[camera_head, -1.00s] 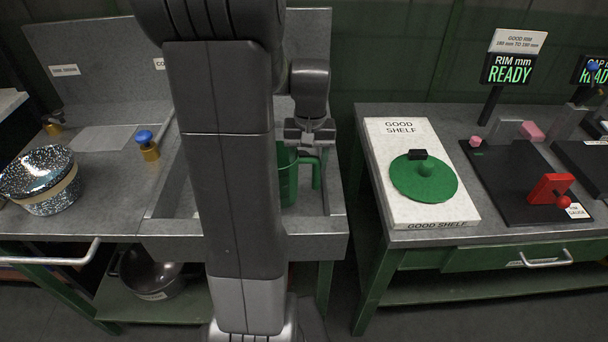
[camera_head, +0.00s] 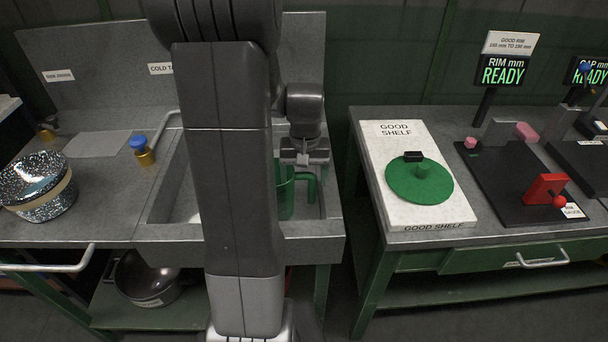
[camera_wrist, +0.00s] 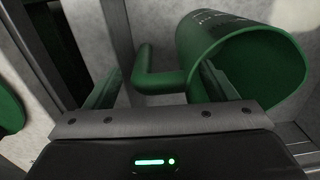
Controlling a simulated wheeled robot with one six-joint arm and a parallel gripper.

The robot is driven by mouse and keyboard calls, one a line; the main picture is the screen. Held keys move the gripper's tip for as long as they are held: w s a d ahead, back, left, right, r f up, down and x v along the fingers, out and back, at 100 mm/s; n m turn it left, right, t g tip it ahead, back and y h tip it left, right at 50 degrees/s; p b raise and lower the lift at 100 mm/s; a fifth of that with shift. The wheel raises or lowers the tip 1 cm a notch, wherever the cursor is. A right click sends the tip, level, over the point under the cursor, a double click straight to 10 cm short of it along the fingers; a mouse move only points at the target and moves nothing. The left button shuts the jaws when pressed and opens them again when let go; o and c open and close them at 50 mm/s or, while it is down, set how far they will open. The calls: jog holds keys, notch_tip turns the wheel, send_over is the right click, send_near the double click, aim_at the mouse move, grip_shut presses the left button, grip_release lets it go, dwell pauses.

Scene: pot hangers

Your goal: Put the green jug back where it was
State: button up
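The green jug (camera_head: 286,195) is in the sink basin, partly hidden behind my arm in the head view. Its handle (camera_head: 311,188) points right. In the wrist view the jug (camera_wrist: 226,35) fills the upper right, with its open mouth toward the lower right. The handle (camera_wrist: 145,70) shows between my two fingers. My gripper (camera_wrist: 160,85) is open, with gaps visible beside the handle. In the head view my gripper (camera_head: 305,157) is just above the handle. Whether the jug rests on the basin floor is hidden.
The sink (camera_head: 325,245) has a raised front wall. A blue-topped tap (camera_head: 143,148) and a speckled pot (camera_head: 38,190) are at left. A grey pot (camera_head: 145,278) is on the lower shelf. At right, a white good shelf (camera_head: 385,150) holds a green lid (camera_head: 418,185).

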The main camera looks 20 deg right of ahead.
notch_tip(320, 180, up, 12)
jog(key=p, duration=0.1)
jog(key=shift+d+r, duration=0.15)
dwell(0.4)
dwell(1.4)
